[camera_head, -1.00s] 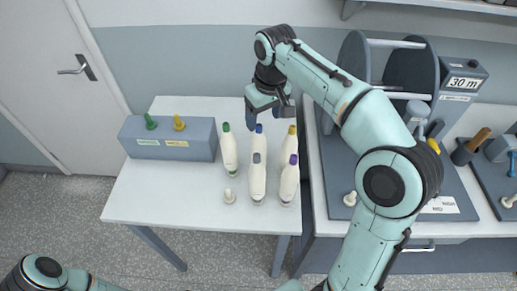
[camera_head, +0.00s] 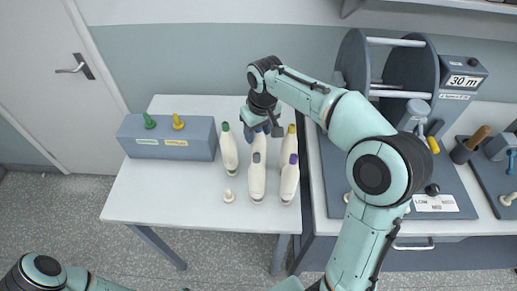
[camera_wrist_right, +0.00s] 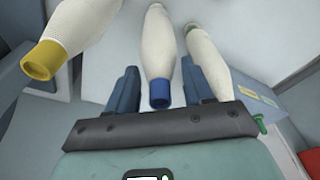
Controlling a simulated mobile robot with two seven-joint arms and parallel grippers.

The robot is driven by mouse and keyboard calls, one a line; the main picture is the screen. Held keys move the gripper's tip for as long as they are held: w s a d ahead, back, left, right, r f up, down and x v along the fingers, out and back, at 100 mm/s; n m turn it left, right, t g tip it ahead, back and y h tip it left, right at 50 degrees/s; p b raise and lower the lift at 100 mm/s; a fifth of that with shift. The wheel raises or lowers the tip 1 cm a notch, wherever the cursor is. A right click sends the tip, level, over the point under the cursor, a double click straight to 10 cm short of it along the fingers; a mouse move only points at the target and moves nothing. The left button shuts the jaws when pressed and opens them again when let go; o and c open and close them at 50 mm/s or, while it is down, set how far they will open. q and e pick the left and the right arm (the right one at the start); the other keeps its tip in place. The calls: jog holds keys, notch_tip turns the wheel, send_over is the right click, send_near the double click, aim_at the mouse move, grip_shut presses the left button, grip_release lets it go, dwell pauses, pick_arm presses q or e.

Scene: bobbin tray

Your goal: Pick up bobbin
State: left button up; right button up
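Several cream bobbins stand on the white table. One has a green cap (camera_head: 228,152), one a yellow cap (camera_head: 289,147), one a grey cap (camera_head: 256,182) and one a purple cap (camera_head: 289,184). The blue-capped bobbin stands at the back middle, largely hidden behind my right gripper (camera_head: 257,129). In the right wrist view, the blue-capped bobbin (camera_wrist_right: 157,55) lies between the two open fingers of the gripper (camera_wrist_right: 159,92), with visible gaps beside its cap. Yellow-capped and green-capped bobbins show on either side there. My left arm enters at bottom left, its gripper out of frame.
A grey-blue box (camera_head: 168,147) with green and yellow pegs stands at the table's left. A small cream peg (camera_head: 228,196) stands near the front. A winding machine with a large reel (camera_head: 408,75) stands on the right bench. The table's front left is clear.

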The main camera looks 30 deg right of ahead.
grip_shut()
